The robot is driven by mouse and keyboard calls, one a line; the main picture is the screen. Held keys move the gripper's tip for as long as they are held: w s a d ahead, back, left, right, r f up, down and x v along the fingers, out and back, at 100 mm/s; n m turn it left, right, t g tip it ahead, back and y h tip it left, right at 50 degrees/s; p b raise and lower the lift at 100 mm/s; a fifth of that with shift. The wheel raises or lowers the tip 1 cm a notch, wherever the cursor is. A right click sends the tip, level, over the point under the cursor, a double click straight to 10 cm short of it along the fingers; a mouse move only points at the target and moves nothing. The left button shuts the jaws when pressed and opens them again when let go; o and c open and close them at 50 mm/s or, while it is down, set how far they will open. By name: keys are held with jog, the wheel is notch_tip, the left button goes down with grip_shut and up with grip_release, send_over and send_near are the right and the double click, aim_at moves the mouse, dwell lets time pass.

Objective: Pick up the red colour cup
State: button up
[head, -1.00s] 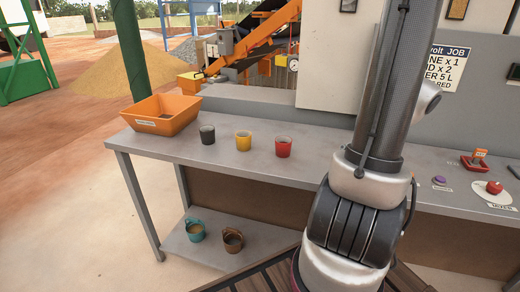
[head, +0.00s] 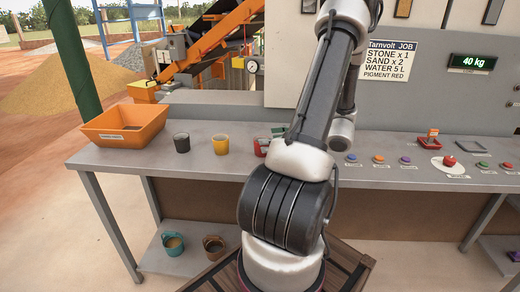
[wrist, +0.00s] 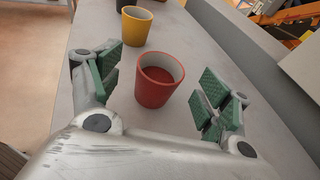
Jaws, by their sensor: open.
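The red cup (wrist: 157,88) stands upright on the grey table, its open top showing in the wrist view. In the head view the red cup (head: 260,147) is partly hidden by my arm and gripper. My gripper (wrist: 162,88) is open, with green pads left and right of the red cup in the wrist view. Gaps show on both sides and nothing is held. The wrist view does not settle how far the cup is between the pads in depth.
A yellow cup (head: 220,145) and a dark grey cup (head: 181,143) stand left of the red cup. An orange bin (head: 124,124) is at the table's left end. Buttons, including a red one (head: 449,161), line the table to the right. A wall panel rises behind.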

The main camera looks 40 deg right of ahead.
aim_at(255, 140)
jog(key=x, duration=0.4)
jog(key=shift+w+d, duration=0.1)
jog(key=shift+w, duration=0.05)
jog(key=c, duration=1.4)
jog(key=shift+o, duration=0.2)
